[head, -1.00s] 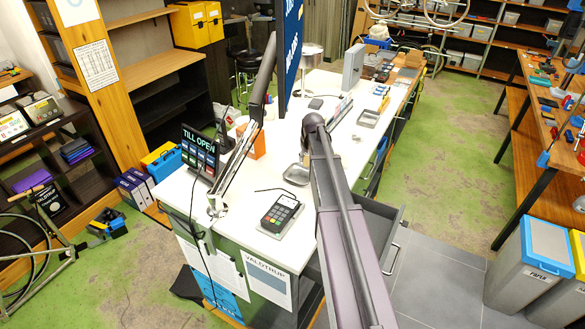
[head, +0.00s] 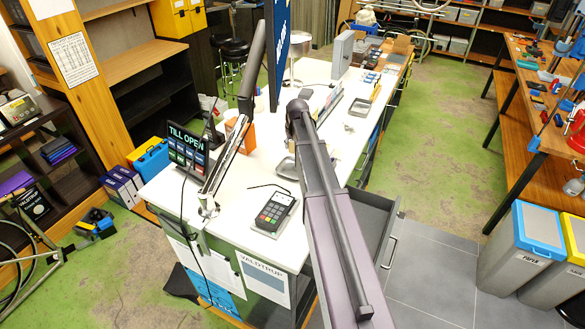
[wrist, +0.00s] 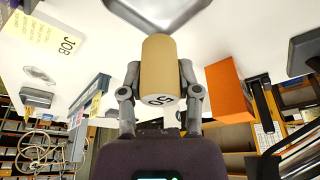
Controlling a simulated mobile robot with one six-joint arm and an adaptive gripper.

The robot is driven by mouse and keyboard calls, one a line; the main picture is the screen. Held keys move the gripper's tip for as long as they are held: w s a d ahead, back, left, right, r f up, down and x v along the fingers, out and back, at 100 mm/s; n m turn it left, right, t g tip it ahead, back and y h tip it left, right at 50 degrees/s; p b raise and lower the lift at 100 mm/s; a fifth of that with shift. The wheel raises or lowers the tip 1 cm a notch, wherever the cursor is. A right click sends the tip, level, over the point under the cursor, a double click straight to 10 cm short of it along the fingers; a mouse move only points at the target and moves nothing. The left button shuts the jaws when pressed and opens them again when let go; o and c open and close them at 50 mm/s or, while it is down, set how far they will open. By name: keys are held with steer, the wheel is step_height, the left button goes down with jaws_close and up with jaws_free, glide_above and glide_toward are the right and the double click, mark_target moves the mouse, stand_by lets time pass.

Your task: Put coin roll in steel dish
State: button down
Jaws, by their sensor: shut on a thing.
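The coin roll (wrist: 160,62) is a tan paper cylinder with "50" on its end face. My gripper (wrist: 160,78) is shut on it, one finger on each side, in the wrist view. The steel dish (wrist: 165,8) is a grey metal tray on the white counter, partly cut off at the top edge of the wrist view, just beyond the roll. The roll appears apart from it; its height is hard to tell. In the head view the dish (head: 286,168) shows to the left of my arm, partly covered by it. My gripper and the roll are hidden there.
On the white counter (head: 230,190) stand a card reader (head: 275,214), a till screen (head: 187,148) and an orange box (wrist: 230,90). A yellow job note (wrist: 48,42) lies to the left in the wrist view. An open drawer (head: 375,215) sticks out at right.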

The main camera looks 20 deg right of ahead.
steer(key=b, duration=0.6)
glide_above(292, 168)
steer(key=s, duration=0.1)
steer(key=shift+s+a+f, duration=0.1)
steer(key=shift+a+f, duration=0.05)
steer(key=shift+f, duration=2.85)
steer(key=shift+f+b, duration=1.7)
steer(key=shift+f, duration=0.2)
steer(key=shift+f, duration=0.2)
steer(key=shift+c, duration=1.5)
jaws_free()
steer(key=shift+r, duration=0.1)
steer(key=shift+r, duration=0.15)
steer(key=p+v, duration=1.1)
steer(key=v, duration=0.1)
steer(key=shift+p, duration=0.3)
steer(key=shift+s+a, duration=0.1)
